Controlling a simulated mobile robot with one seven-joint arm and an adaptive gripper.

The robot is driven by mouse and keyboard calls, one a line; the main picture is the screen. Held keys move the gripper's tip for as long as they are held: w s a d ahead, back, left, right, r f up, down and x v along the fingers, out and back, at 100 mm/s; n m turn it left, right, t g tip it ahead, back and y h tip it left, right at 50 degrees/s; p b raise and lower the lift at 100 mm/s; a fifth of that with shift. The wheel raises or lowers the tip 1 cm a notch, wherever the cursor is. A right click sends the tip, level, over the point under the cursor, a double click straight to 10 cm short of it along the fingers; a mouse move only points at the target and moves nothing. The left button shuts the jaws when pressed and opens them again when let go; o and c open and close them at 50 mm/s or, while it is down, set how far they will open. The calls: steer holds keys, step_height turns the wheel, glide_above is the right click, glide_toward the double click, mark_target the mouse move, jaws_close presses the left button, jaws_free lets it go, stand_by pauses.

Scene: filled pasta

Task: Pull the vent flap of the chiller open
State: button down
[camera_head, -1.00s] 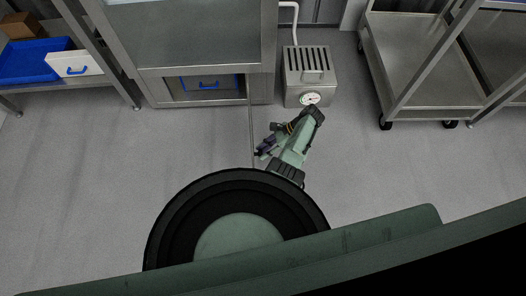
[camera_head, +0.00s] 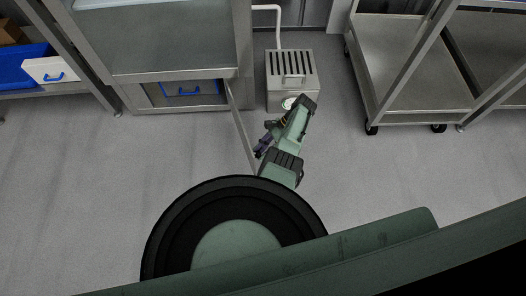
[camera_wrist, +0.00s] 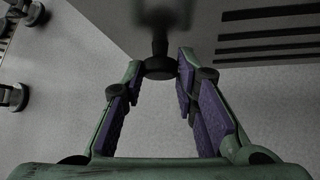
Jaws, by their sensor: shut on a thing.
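The chiller is the steel cabinet (camera_head: 165,45) at the upper left of the head view. Its vent flap (camera_head: 240,122) shows there almost edge-on, as a thin grey panel standing out from the front, swung open. In the wrist view the flap (camera_wrist: 205,28) is a grey panel with dark slots at upper right. A dark knob (camera_wrist: 160,68) with a stem and round end stands in front of it. My gripper (camera_head: 262,148) is near the flap's outer end. In the wrist view its purple-padded fingers (camera_wrist: 160,75) are shut on the knob, one on each side.
A slotted steel box (camera_head: 290,68) with a dial and pipe stands just beyond my arm. A wheeled steel cart (camera_head: 405,85) is at the right. A rack with a blue bin (camera_head: 22,68) is at the left. Floor (camera_head: 100,170) at left is clear.

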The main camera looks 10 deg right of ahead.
stand_by(0.3)
steer(key=c, duration=1.3)
jaws_free()
steer(key=shift+d, duration=0.1)
steer(key=v, duration=1.2)
